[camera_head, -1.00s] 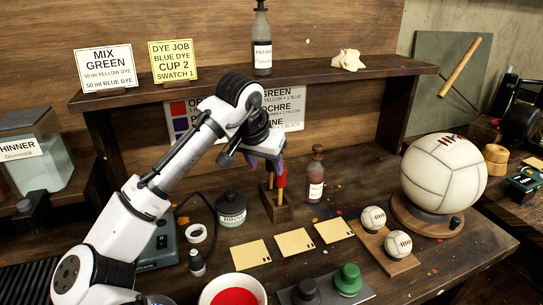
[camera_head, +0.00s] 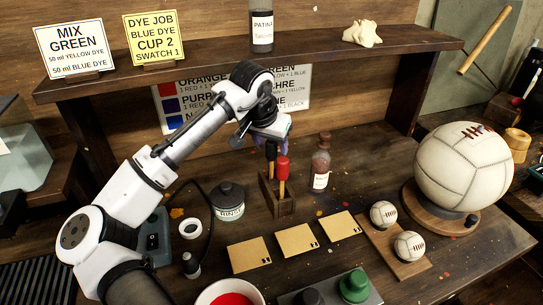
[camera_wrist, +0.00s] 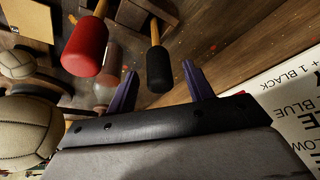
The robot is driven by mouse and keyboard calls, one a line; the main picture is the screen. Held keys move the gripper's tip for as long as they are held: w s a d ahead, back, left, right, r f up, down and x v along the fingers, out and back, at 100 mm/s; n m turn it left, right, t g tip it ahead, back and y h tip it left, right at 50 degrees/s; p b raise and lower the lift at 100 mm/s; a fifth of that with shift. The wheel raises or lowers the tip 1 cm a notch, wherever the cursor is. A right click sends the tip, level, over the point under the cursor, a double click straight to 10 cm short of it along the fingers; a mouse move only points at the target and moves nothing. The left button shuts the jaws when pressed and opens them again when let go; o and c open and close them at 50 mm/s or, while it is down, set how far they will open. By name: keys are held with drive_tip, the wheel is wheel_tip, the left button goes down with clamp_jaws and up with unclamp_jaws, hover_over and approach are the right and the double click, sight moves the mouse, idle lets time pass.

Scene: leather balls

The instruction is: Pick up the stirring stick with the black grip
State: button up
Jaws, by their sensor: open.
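The stirring stick with the black grip (camera_head: 271,150) stands grip-up in a small wooden holder (camera_head: 286,208). A stick with a red grip (camera_head: 283,168) stands right beside it. My gripper (camera_head: 272,139) is open and empty, just above the grips. In the wrist view the black grip (camera_wrist: 159,70) appears between the two purple fingers of my gripper (camera_wrist: 160,72); the frames do not show clearly whether it is within their reach. The red grip (camera_wrist: 85,47) lies to the left, outside the fingers. The lower ends of the sticks are hidden in the holder.
A brown bottle (camera_head: 321,165) stands right of the holder, a dark thinner jar (camera_head: 229,203) left of it. A shelf (camera_head: 220,66) and a colour chart (camera_head: 296,90) are behind. Cards, small balls (camera_head: 383,214) and a large ball (camera_head: 463,165) lie in front and right.

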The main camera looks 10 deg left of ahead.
drive_tip(key=shift+x, duration=1.3)
drive_tip(key=c, duration=1.1)
drive_tip(key=shift+r, duration=0.2)
